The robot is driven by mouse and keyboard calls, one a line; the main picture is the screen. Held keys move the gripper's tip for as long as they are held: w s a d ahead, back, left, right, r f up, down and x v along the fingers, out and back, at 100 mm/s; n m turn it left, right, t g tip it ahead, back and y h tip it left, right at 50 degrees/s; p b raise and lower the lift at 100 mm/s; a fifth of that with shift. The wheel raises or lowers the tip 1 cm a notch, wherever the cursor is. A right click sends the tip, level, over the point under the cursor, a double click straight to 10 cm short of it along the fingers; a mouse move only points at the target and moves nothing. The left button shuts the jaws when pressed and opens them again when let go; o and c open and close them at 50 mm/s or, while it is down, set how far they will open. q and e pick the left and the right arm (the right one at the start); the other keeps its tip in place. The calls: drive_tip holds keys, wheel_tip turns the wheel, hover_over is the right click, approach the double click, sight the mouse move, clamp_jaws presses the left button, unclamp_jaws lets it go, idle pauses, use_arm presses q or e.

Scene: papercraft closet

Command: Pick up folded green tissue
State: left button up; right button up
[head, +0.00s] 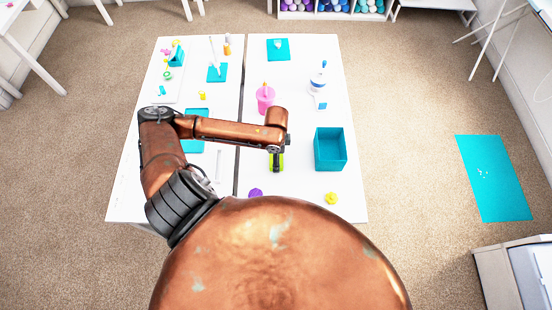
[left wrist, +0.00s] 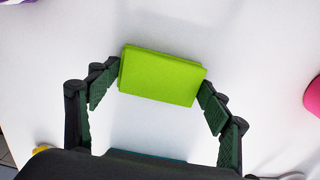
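The folded green tissue (left wrist: 162,76) is a flat bright lime-green rectangle lying on the white table. In the left wrist view it sits between and slightly beyond the fingertips of my left gripper (left wrist: 155,98), which is open with a finger on either side. The fingers look close to its left and right edges; I cannot tell if they touch. In the head view my left gripper (head: 276,166) points down over the tissue (head: 281,162), hiding most of it. My right gripper is not in view.
A teal box (head: 343,158) stands just right of the tissue. A pink cup (head: 265,101) stands behind it, with a white-and-blue bottle (head: 317,86) farther back. A purple item (head: 255,193) and a yellow item (head: 331,198) lie near the table's front edge.

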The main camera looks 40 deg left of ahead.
use_arm(q)
drive_tip(key=shift+c, duration=0.8)
drive_tip(key=shift+r, duration=0.1)
